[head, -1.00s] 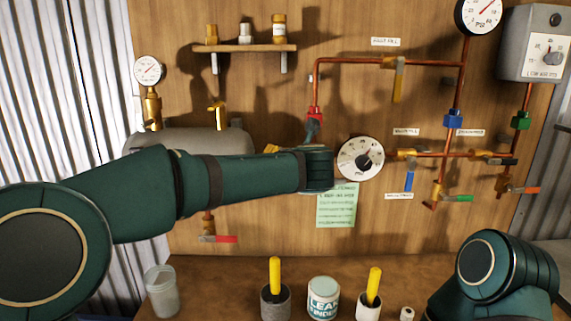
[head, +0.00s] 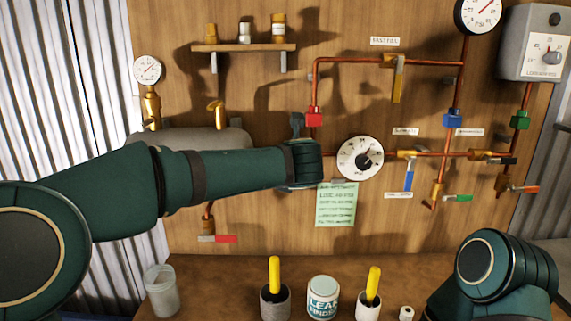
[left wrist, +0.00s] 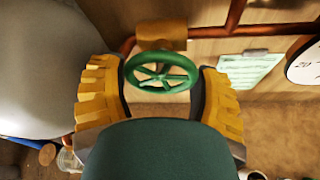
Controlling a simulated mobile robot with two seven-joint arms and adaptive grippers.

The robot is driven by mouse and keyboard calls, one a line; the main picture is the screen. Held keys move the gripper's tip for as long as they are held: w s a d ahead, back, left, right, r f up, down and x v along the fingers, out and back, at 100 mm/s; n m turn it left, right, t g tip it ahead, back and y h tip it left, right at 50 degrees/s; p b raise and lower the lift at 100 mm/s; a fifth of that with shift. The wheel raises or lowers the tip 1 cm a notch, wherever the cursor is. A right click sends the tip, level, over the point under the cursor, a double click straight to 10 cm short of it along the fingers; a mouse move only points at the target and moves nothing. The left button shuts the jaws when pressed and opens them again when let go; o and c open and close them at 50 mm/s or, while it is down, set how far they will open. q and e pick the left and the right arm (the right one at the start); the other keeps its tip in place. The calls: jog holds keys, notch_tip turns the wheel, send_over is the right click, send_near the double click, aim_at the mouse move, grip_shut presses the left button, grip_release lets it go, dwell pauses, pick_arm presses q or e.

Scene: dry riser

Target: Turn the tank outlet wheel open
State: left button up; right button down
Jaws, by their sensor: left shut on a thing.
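The green spoked wheel (left wrist: 161,72) shows in the left wrist view, in front of a brass valve body (left wrist: 160,36) on a copper pipe. My left gripper (left wrist: 162,84) is shut on the wheel, with one yellow ridged finger on each side of its rim. The grey tank (left wrist: 40,75) is left of it. In the head view, the tank (head: 215,138) stands behind my left arm, which hides the wheel and the left gripper. My right arm shows at the lower right, but its gripper is out of view.
Copper pipes with gauges and coloured valve handles cover the wooden wall. A green note (head: 337,204) hangs below the round gauge (head: 360,158). The bench holds a clear cup (head: 161,291), a leak finder tin (head: 323,298) and two yellow-handled tools in pots.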

pick_arm(q)
jog(key=o, duration=0.9)
jog(key=shift+f, duration=0.1)
jog(key=shift+o, duration=0.2)
jog(key=v, duration=1.2)
jog(key=shift+d, duration=0.1)
